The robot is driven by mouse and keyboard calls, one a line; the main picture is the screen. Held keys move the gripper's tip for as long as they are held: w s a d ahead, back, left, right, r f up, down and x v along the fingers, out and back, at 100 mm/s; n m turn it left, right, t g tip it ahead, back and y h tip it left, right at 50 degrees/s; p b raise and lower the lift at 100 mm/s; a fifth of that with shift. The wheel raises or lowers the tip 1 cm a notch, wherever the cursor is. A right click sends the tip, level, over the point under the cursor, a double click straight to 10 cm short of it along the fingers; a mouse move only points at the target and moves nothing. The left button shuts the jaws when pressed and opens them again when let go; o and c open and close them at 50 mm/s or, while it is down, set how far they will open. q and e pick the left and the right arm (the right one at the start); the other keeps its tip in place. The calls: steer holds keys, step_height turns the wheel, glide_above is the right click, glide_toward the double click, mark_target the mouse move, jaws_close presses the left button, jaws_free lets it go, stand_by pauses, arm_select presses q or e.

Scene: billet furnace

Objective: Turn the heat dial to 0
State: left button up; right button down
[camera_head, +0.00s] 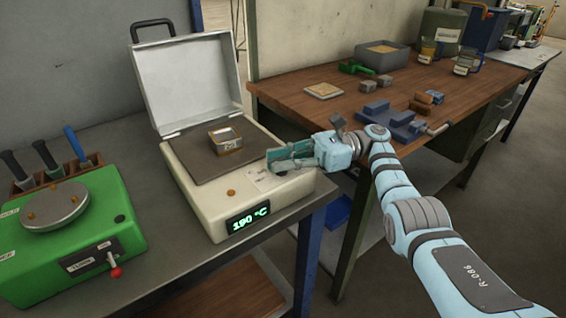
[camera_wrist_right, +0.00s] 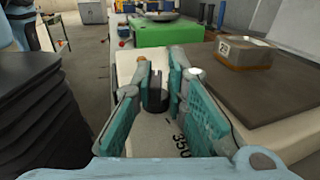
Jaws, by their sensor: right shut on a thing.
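The cream furnace (camera_head: 205,208) stands on the grey bench with its lid open. Its green display (camera_head: 248,217) appears to read 190 °C. My right gripper (camera_head: 277,161) is at the panel on the right side of its top. In the right wrist view my right gripper (camera_wrist_right: 157,88) is shut on the dark heat dial (camera_wrist_right: 155,102), a finger on each side. A printed 350 mark (camera_wrist_right: 182,145) shows beside the right finger. The fingers hide the dial in the head view, and I cannot read where it points. My left gripper is not in view.
A tin-like block (camera_head: 226,138) marked with a number sits on the furnace's dark plate. A green device (camera_head: 75,235) with a red-tipped lever stands at left. A wooden table (camera_head: 300,90) with a blue vise (camera_head: 385,120) lies beyond my right arm.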

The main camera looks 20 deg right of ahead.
steer(key=shift+s+f, duration=0.1)
steer(key=shift+f, duration=0.1)
steer(key=c, duration=2)
jaws_free()
steer(key=shift+o, duration=1.4)
steer(key=shift+s+d+r, duration=0.1)
steer(key=shift+s+r, duration=0.05)
steer(key=shift+r, duration=0.25)
step_height(320, 180, up, 10)
steer(key=shift+f, duration=0.2)
